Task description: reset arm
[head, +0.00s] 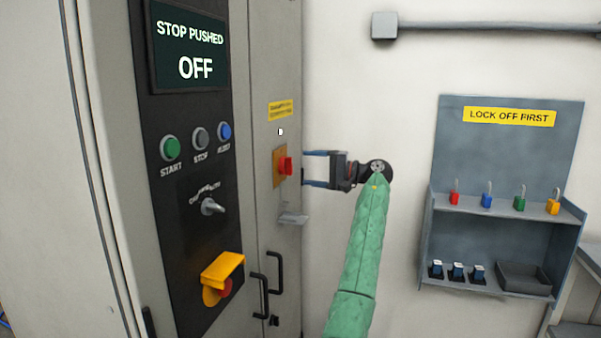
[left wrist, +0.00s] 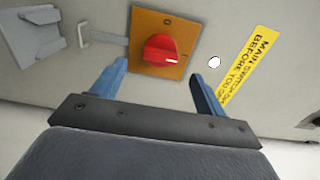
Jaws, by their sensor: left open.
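My left gripper (head: 305,168) is open and empty in the head view, at the end of my green-sleeved arm. Its blue fingers point at the side of the grey cabinet, at a red rotary switch (head: 286,166) on an orange plate (head: 278,168). In the left wrist view the red switch (left wrist: 158,48) lies beyond and between the open fingertips of the left gripper (left wrist: 160,70), and they look clear of it. My right gripper is not in view.
The cabinet panel has a screen (head: 189,48) reading "STOP PUSHED OFF", buttons and a yellow-hooded red control (head: 222,270). A small metal bracket (head: 292,219) sticks out below the switch. A lockout board (head: 505,140) with padlocks hangs at right; bare wall lies between.

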